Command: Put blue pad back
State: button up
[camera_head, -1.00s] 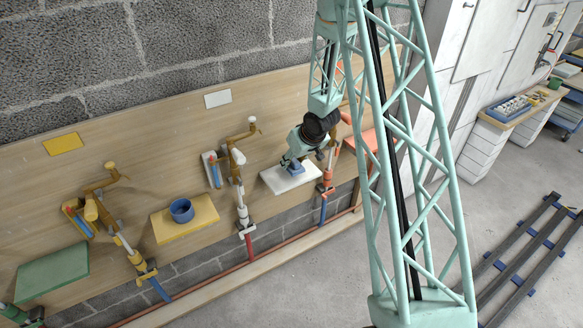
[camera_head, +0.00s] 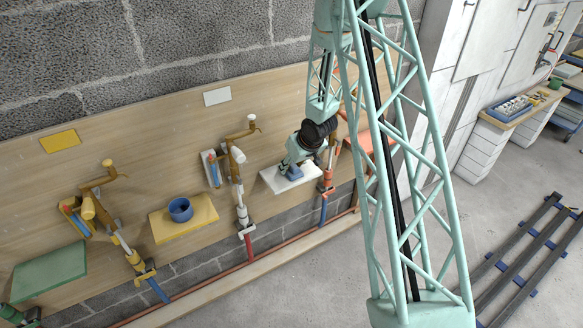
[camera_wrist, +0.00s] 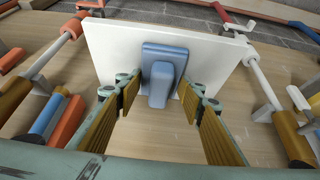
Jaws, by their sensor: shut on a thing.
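The blue pad (camera_head: 294,173) is a small block with a raised grip. It is at the white shelf (camera_head: 274,182) on the wooden wall board. In the wrist view the blue pad (camera_wrist: 163,52) shows in front of the white shelf (camera_wrist: 110,45), its grip between my finger tips. My gripper (camera_wrist: 160,92) is shut on this grip, one ribbed finger on each side. In the head view my gripper (camera_head: 291,163) hides part of the pad. I cannot tell whether the pad touches the shelf.
A yellow shelf (camera_head: 200,218) with a blue cup (camera_head: 180,210) and a green shelf (camera_head: 50,270) are to the left. A white-and-brown pipe fixture (camera_head: 240,190) and an orange one (camera_head: 326,178) flank the white shelf closely.

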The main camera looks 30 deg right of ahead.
jog(key=shift+f, duration=0.1)
jog(key=o, duration=0.8)
jog(key=shift+r, duration=0.2)
jog(key=p+v, duration=0.3)
jog(key=v, duration=0.9)
dwell(0.7)
